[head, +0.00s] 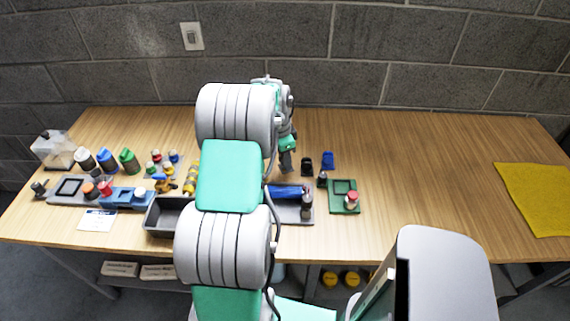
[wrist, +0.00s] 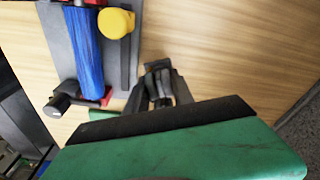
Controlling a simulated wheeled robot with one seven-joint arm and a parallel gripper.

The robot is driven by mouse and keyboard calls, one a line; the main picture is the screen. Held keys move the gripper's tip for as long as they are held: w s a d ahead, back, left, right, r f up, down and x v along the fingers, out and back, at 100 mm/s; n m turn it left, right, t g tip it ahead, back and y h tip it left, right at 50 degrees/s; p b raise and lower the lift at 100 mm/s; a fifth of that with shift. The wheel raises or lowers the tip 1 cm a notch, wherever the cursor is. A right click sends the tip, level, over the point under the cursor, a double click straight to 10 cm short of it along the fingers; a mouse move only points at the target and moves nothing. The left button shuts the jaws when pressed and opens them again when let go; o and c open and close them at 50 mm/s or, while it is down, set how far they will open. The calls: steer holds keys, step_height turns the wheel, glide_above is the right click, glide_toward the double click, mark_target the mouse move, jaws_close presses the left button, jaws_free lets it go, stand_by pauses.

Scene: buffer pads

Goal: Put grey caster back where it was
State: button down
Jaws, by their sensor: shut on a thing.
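My gripper (head: 287,165) hangs over the middle of the table, behind the grey tray (head: 307,215). In the wrist view my gripper (wrist: 157,92) is shut on a small dark grey thing, which looks like the grey caster (wrist: 157,72). The fingers cover much of it, and its lower part cannot be made out. In the head view the held thing is too small to tell apart from the fingers. A black caster-like piece (head: 307,164) and a blue one (head: 328,160) stand on the table just right of my gripper.
A blue brush (wrist: 86,48) and a yellow-topped thing (wrist: 116,22) lie on the tray. A green holder (head: 340,187) with a red-topped piece (head: 352,197) is to the right. Bottles and holders crowd the left. A yellow cloth (head: 537,198) lies far right; wood between is clear.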

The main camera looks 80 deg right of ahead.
step_height(320, 180, down, 3)
steer(key=shift+w+r+p, duration=0.1)
steer(key=shift+r+p, duration=0.1)
steer(key=shift+p, duration=0.35)
steer(key=shift+d+f, duration=0.1)
steer(key=shift+f, duration=0.45)
steer(key=c, duration=1.1)
jaws_free()
